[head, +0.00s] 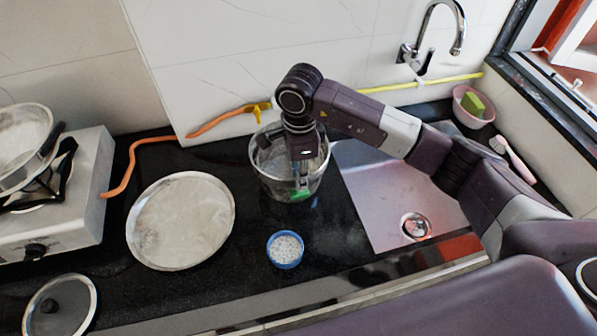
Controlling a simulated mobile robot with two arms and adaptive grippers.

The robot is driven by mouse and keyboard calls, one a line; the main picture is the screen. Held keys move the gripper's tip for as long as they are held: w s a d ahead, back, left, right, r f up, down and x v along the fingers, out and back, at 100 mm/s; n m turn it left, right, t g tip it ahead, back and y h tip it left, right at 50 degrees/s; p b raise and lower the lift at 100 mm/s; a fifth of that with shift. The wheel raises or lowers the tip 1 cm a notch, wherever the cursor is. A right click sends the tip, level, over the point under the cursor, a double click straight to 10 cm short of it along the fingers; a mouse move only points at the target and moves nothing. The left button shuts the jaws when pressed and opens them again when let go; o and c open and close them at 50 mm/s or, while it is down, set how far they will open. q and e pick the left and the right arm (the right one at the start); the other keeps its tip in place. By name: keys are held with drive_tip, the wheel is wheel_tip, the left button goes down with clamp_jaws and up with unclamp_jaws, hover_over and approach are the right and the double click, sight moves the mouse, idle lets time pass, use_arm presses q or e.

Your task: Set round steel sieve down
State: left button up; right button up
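A wide, flat, round steel piece (180,221) with a thin rim lies on the black counter, left of the middle; it looks like a plate or shallow sieve. A round, deep, see-through grey vessel (261,172) stands at the centre, and I cannot tell whether it is mesh. My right gripper (301,190) points down into this vessel, with a green patch at its tips. Whether its fingers are closed on anything is unclear. My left gripper is out of view.
A small blue bowl of white grains (285,250) stands in front of the vessel. A stove (75,198) with a pan (22,145) is at left, near a glass lid (60,306). The sink (385,200) is at right. An orange hose (150,143) runs behind.

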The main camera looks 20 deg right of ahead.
drive_tip(key=shift+r, duration=0.1)
drive_tip(key=shift+r+p, duration=0.25)
drive_tip(key=shift+p, duration=0.15)
drive_tip(key=shift+r+p, duration=0.45)
drive_tip(key=shift+p, duration=0.1)
wheel_tip(320, 180, up, 3)
drive_tip(key=shift+w+f+b, duration=0.1)
drive_tip(key=shift+b, duration=1)
wheel_tip(320, 180, up, 9)
drive_tip(key=b, duration=0.2)
drive_tip(key=shift+s, duration=0.2)
drive_tip(key=shift+f, duration=0.2)
